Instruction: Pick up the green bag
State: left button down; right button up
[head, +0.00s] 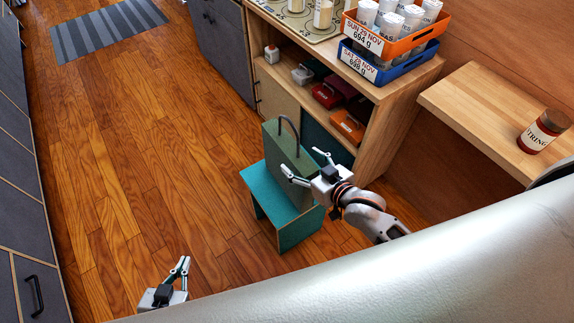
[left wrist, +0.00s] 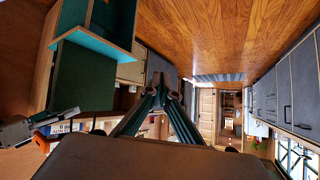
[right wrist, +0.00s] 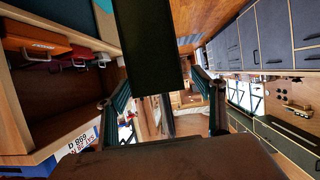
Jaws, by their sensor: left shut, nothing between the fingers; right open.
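The green bag (head: 279,152), a dark green box shape with an arched grey handle (head: 290,128), stands upright on a teal stool (head: 258,188). My right gripper (head: 300,160) is open at the bag's near right side, and it partly covers the bag. In the right wrist view the bag (right wrist: 148,45) reaches down from the top between the spread fingers (right wrist: 162,90); contact cannot be told. My left gripper (head: 184,259) is shut and empty, low at the left, well away from the bag. The left wrist view shows its closed fingers (left wrist: 166,82) and the bag (left wrist: 82,82).
A wooden shelf unit (head: 400,112) stands close behind the stool, with red and orange boxes inside and crates of bottles (head: 385,62) on top. A wooden ledge (head: 478,105) with a jar (head: 541,132) is at the right.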

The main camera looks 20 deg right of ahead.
aim_at(293, 154)
jog(key=b+x, duration=0.1)
jog(key=x, duration=0.4)
jog(key=shift+w+a, duration=0.15)
jog(key=c, duration=1.8)
jog(key=shift+r, duration=0.1)
